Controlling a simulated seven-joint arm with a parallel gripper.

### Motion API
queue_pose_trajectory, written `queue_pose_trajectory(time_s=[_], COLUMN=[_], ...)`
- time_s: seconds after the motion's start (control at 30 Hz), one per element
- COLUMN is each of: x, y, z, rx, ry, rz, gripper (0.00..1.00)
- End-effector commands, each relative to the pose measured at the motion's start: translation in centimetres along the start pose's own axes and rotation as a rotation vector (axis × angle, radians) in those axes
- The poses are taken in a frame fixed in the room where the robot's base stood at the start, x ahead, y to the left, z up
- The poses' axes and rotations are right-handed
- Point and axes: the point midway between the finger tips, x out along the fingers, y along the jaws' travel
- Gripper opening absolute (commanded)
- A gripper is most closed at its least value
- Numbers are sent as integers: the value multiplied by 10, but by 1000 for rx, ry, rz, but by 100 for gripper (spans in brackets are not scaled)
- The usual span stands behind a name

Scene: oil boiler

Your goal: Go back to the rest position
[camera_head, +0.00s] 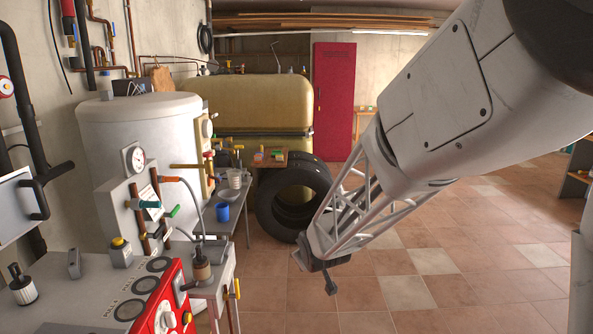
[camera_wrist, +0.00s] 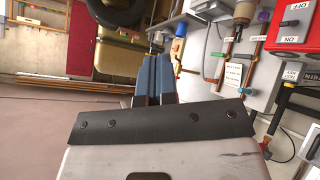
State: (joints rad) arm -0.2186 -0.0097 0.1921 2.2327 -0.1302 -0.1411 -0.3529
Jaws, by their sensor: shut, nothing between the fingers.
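My gripper (camera_head: 331,288) hangs at the end of my white lattice arm, right of the boiler equipment and above the tiled floor. Its fingers point downward in the head view. In the wrist view, the two blue-grey fingers (camera_wrist: 157,58) lie side by side, shut, with nothing between them. They appear apart from everything around them. The task names no object.
A red control panel (camera_head: 158,310) and grey cabinet (camera_head: 226,289) stand at the left. The tiled floor (camera_head: 470,240) at right is clear.

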Motion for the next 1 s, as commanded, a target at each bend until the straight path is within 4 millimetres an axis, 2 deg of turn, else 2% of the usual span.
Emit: queue_pose_trajectory(time_s=[0.03, 0.2, 0.5, 1.0], x=[-14, -55, -129, -250], y=[5, 16, 26, 17], z=[3, 20, 53, 115], rx=[19, 89, 213, 429], ry=[-17, -91, -220, -426], rz=[3, 4, 4, 3], gripper=[0, 0, 0, 0])
